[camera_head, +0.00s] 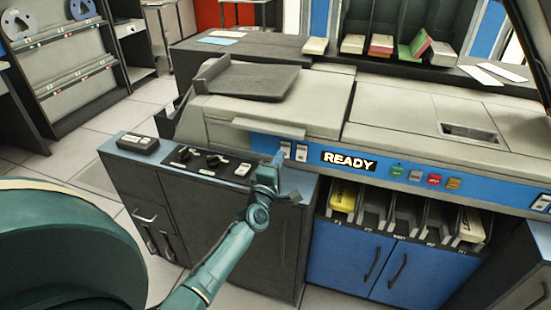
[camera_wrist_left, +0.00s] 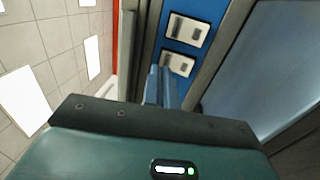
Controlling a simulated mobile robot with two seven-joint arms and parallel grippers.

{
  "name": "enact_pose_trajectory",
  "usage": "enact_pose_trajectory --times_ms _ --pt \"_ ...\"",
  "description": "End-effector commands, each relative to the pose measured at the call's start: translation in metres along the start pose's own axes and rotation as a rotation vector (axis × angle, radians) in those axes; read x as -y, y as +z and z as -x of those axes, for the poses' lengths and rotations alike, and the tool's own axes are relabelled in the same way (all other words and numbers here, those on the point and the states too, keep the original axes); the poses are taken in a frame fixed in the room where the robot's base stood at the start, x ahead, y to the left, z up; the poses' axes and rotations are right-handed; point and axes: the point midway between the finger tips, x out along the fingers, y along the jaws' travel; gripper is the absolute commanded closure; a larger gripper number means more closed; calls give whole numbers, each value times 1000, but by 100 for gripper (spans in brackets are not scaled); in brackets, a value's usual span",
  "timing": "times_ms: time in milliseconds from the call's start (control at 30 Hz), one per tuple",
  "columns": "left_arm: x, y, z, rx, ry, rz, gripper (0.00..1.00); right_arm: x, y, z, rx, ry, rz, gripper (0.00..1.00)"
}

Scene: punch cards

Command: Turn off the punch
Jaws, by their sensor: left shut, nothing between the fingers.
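The punch (camera_head: 400,125) is a large grey machine with a blue front panel and a lit READY sign (camera_head: 348,161). Two pale switches (camera_head: 294,151) sit on the panel left of the sign. They also show in the left wrist view, one upper (camera_wrist_left: 187,30) and one lower (camera_wrist_left: 178,64). My left gripper (camera_head: 279,158) is shut and empty, its tip close to the left switch. In the left wrist view its blue fingers (camera_wrist_left: 160,85) point toward the lower switch; I cannot tell whether they touch it. My right gripper is not in view.
Coloured buttons (camera_head: 434,180) lie right of the sign. Another switch (camera_head: 541,202) is at the panel's right end. A side cabinet (camera_head: 230,205) carries knobs and a dark box (camera_head: 138,144). Below the panel are card bins (camera_head: 405,215). Tiled floor is open at left.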

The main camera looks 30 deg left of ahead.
Motion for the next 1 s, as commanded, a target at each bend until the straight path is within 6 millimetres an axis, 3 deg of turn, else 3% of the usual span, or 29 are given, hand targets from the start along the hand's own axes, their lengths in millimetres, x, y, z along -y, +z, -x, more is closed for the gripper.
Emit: enact_pose_trajectory --times_ms 200,433,600,1000 --pt "-14 1 50 0 -3 0 100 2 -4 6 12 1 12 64" --pt "-24 1 86 0 -3 0 100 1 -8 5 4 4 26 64" --pt "-27 1 96 0 -2 -1 100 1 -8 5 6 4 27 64" --pt "-28 1 97 0 -1 -1 100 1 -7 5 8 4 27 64"
